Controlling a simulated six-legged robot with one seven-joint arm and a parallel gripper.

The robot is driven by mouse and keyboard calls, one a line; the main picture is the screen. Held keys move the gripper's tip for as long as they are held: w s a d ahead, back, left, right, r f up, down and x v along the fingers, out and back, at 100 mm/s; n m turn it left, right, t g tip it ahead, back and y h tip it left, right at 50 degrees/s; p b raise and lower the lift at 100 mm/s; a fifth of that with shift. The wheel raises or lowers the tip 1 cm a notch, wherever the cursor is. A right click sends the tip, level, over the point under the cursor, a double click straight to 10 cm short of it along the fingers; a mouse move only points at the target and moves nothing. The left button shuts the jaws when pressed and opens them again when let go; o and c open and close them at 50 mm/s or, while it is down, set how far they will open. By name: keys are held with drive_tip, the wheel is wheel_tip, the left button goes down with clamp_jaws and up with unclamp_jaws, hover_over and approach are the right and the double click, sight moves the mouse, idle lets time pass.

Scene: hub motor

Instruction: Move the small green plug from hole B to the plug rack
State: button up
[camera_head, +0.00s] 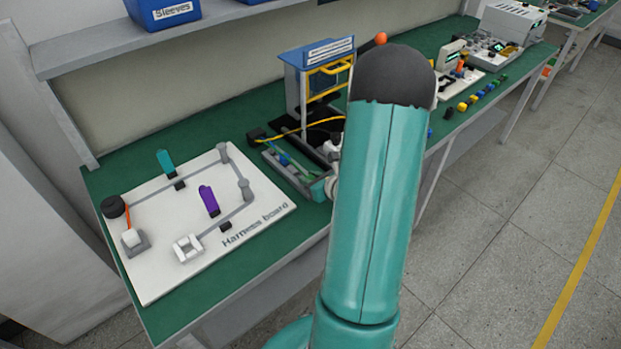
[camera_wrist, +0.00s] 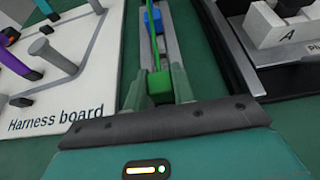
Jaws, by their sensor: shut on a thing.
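In the wrist view, my gripper (camera_wrist: 159,88) is shut on the small green plug (camera_wrist: 159,86), with one finger on each side of it. A thin green strand runs up from the plug along a narrow grey tray (camera_wrist: 170,45), where a blue plug (camera_wrist: 153,19) lies farther off. I cannot tell whether the green plug touches the tray. A white block marked A (camera_wrist: 285,28) stands at the right; hole B is not seen. In the head view my arm hides most of my gripper; the grey tray (camera_head: 287,172) shows left of the arm.
The white harness board (camera_head: 270,205) with upright pegs lies to the left. A blue stand with a yellow frame (camera_head: 305,75) rises behind the tray. Several coloured pieces (camera_head: 480,94) lie on the green bench to the right. A shelf (camera_head: 120,45) overhangs the back left.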

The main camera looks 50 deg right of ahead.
drive_tip(key=o, duration=1)
drive_tip(key=shift+o, duration=0.2)
drive_tip(key=shift+s, duration=0.1)
drive_tip(key=v, duration=1.3)
drive_tip(key=shift+s+r, duration=0.2)
drive_tip(key=shift+s, duration=0.05)
